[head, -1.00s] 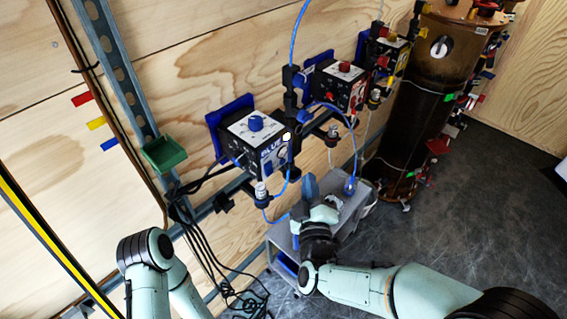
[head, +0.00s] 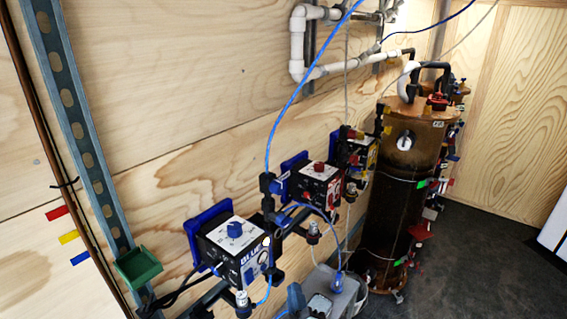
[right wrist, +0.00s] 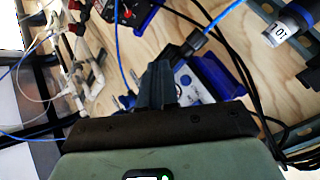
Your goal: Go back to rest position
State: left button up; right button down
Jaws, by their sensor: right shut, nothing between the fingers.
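My right gripper (head: 296,297) shows at the bottom edge of the head view, below and right of the blue pump box (head: 235,245). In the right wrist view its dark fingers (right wrist: 158,85) are together with nothing between them. The blue-framed box (right wrist: 190,80) appears behind the fingertips; I cannot tell the exact gap. My left gripper is out of view. Most of the right arm is below the head frame.
A red-knobbed box (head: 318,185) and a yellow-faced box (head: 358,150) follow along the plywood wall. A tall brown cylinder (head: 400,190) stands at right. A green tray (head: 138,267) and metal rail (head: 75,130) are at left. Dark floor (head: 480,260) is clear at right.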

jog(key=s+d+f+m+g+p, duration=0.1)
jog(key=s+d+f+m+g, duration=0.15)
jog(key=f, duration=0.75)
jog(key=s+d+f+m+g+h, duration=0.1)
jog(key=s+d+f+m+g, duration=0.2)
jog(key=f, duration=0.6)
jog(key=s+d+f+m+g+p, duration=0.1)
jog(key=d+f+g, duration=0.25)
jog(key=f, duration=0.65)
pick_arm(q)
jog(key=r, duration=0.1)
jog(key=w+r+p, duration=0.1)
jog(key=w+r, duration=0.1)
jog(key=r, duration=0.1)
pick_arm(e)
jog(key=s+d+f+m+g+y, duration=0.1)
jog(key=s+f+m+g, duration=0.3)
jog(key=s, duration=0.8)
jog(key=s+d+f+m+g, duration=0.1)
jog(key=s+f+m+g, duration=0.4)
jog(key=s+f, duration=0.3)
jog(key=s+g, duration=0.1)
jog(key=s, duration=0.2)
jog(key=shift+s+f+y, duration=0.2)
jog(key=shift+s+y, duration=0.2)
dwell(2.0)
